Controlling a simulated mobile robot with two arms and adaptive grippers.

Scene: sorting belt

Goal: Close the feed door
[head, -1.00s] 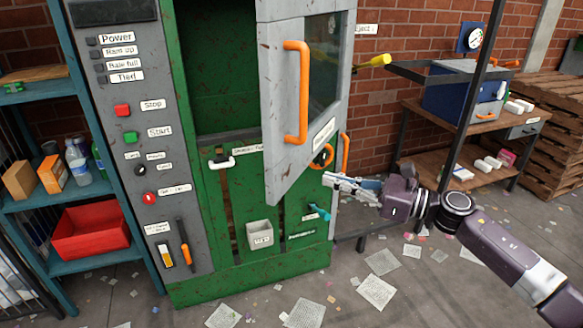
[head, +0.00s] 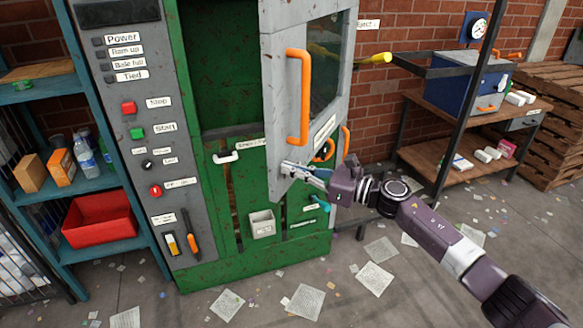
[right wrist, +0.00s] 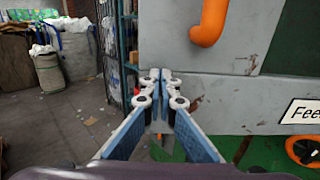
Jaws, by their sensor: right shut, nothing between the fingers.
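The feed door (head: 278,90) is a worn grey panel with a window and a long orange handle (head: 298,97). It stands swung open from the green machine, leaving the dark feed opening (head: 222,60) partly exposed. My right gripper (head: 287,168) is shut and empty, in front of the door's lower edge and below the handle. In the right wrist view the closed fingertips (right wrist: 161,76) are by the door's left edge; the door (right wrist: 225,88) fills the upper right, with the handle's end (right wrist: 210,25) above. I cannot tell whether fingers and door touch. My left gripper is out of view.
A grey control panel (head: 120,190) with buttons is left of the opening. A dark post (head: 462,115) and workbench (head: 475,145) stand right. Papers litter the open floor.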

